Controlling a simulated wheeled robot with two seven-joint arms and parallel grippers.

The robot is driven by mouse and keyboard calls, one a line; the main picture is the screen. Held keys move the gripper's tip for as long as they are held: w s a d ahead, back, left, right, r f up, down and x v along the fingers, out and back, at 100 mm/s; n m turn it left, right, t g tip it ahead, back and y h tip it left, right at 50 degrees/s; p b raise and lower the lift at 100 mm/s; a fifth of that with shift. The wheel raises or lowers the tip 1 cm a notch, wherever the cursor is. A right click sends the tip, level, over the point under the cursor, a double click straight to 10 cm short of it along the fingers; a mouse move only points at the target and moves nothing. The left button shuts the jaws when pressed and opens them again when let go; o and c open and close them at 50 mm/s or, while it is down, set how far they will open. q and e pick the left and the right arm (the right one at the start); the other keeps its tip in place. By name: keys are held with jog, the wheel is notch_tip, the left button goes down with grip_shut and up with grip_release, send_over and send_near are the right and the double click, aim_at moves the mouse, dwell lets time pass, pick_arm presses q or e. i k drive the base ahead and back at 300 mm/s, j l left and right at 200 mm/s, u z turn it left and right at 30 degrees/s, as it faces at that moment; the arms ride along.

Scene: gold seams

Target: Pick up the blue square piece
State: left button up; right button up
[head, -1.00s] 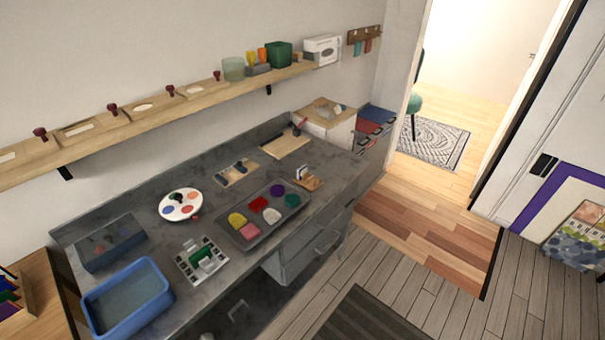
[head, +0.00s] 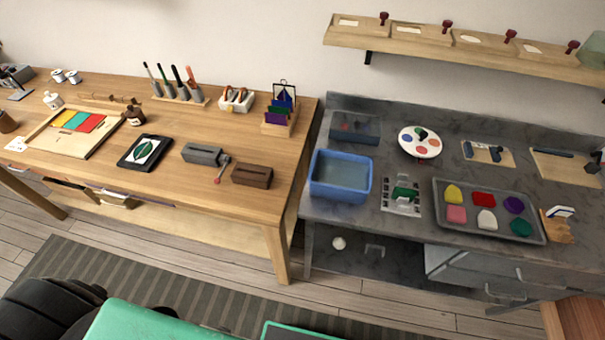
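A blue piece (head: 284,97) stands in a small wooden rack (head: 276,129) at the right back of the wooden table. Purple and green pieces stand in front of it in the rack and hide part of it, so I cannot tell whether it is square. A wire shape rises behind it. No other flat blue piece is clear to me; the wooden board (head: 91,145) at the left holds green, yellow and red pieces. Neither of my grippers is in view.
The wooden table (head: 230,220) also carries a brush stand (head: 182,96), a dark tablet (head: 144,152) and grey and brown blocks. On the grey bench are a blue water tub (head: 341,176) and a tray (head: 490,232) of coloured pieces. Striped rug floor in front looks clear.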

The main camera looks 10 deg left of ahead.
aim_at(561, 210)
jog(key=z, duration=1.6)
